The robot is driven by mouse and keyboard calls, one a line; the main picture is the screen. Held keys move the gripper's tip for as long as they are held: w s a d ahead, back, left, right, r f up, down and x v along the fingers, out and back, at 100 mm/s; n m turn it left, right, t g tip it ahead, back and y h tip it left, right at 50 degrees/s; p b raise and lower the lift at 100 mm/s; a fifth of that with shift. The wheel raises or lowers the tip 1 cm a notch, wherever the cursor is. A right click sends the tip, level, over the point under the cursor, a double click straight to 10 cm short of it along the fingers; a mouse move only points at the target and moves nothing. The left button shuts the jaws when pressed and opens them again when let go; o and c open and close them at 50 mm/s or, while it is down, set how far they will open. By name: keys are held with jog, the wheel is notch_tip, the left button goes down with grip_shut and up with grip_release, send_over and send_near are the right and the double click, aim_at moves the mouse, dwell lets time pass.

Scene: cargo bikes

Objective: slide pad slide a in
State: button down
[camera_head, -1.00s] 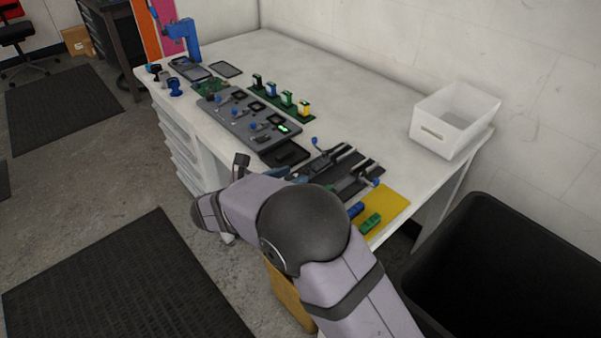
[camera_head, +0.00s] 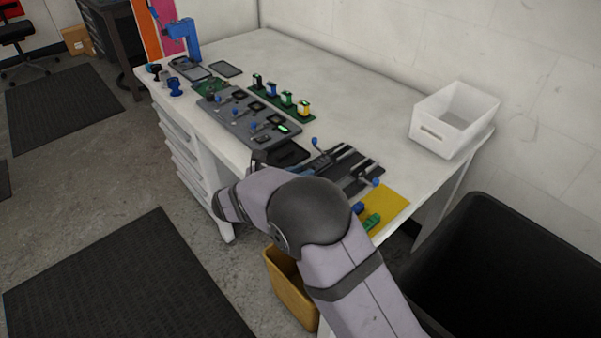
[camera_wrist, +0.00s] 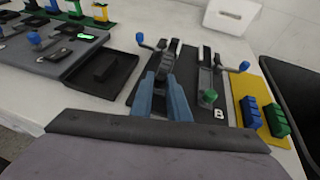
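A black fixture (camera_wrist: 190,75) with two parallel channels lies on the bench in the wrist view; it also shows in the head view (camera_head: 350,168). Its right channel is marked B and has a green piece (camera_wrist: 208,97) at its near end. A lever with a blue knob stands on each side, left (camera_wrist: 140,38) and right (camera_wrist: 244,66). My gripper (camera_wrist: 162,82) points along the left channel. Its two blue-grey fingers have a narrow gap, with a dark ridged part (camera_wrist: 164,62) at the tips. Whether they grip it is unclear. In the head view my arm mostly hides the gripper.
A yellow mat (camera_head: 393,205) with blue and green blocks lies right of the fixture. A black tray (camera_wrist: 104,76) and a grey station with blue-knobbed levers (camera_head: 243,124) stand left. A white bin (camera_head: 431,132) is at the back right. The bench behind the fixture is clear.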

aim_at(313, 165)
jog(key=shift+w+d, duration=1.6)
jog(key=c, duration=1.7)
grip_release()
jog(key=shift+s, duration=0.1)
jog(key=shift+b+v, duration=0.5)
jog(key=shift+v, duration=3.15)
jog(key=shift+r, duration=0.1)
